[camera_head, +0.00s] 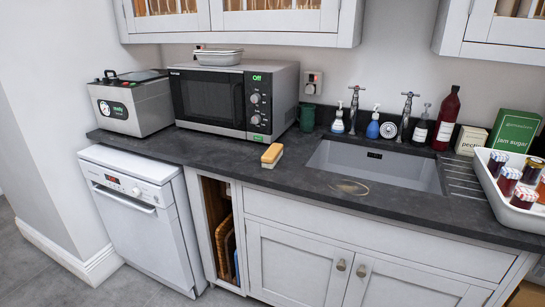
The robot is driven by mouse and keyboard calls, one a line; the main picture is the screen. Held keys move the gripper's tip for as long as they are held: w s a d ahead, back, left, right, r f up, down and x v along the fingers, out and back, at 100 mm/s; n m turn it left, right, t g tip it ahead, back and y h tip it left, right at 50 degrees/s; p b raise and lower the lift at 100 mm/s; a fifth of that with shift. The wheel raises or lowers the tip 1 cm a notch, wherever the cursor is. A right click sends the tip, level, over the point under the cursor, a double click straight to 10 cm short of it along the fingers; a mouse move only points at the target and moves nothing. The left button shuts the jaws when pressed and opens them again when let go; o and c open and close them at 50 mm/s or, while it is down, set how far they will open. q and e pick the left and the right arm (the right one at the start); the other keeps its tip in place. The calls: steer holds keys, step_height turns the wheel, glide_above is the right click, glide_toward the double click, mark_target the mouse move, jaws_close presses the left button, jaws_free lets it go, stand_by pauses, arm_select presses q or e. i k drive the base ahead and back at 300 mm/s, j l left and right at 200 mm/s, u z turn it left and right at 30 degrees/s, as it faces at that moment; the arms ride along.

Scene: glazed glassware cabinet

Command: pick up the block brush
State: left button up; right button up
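The block brush (271,156) lies on the dark worktop, in front of the microwave's right end and left of the sink. It has an orange-yellow block and a paler, cream-coloured lower part. It looks unobstructed, with bare worktop around it. Neither of my grippers shows in the head view, and nothing is touching the brush.
The microwave (236,98) stands behind the brush, with a green mug (306,117) to its right. The sunken sink (375,166) is to the right, with taps and bottles behind it. A white tray of jars (511,197) stands at far right. The worktop's (210,150) front strip is mostly clear.

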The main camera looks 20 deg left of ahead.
mark_target(271, 157)
steer(key=i, duration=0.65)
steer(key=i+j+z, duration=0.1)
steer(key=j+z, duration=0.25)
steer(key=j, duration=0.3)
steer(key=j+z, duration=0.3)
steer(key=j, duration=0.4)
steer(key=i, duration=0.05)
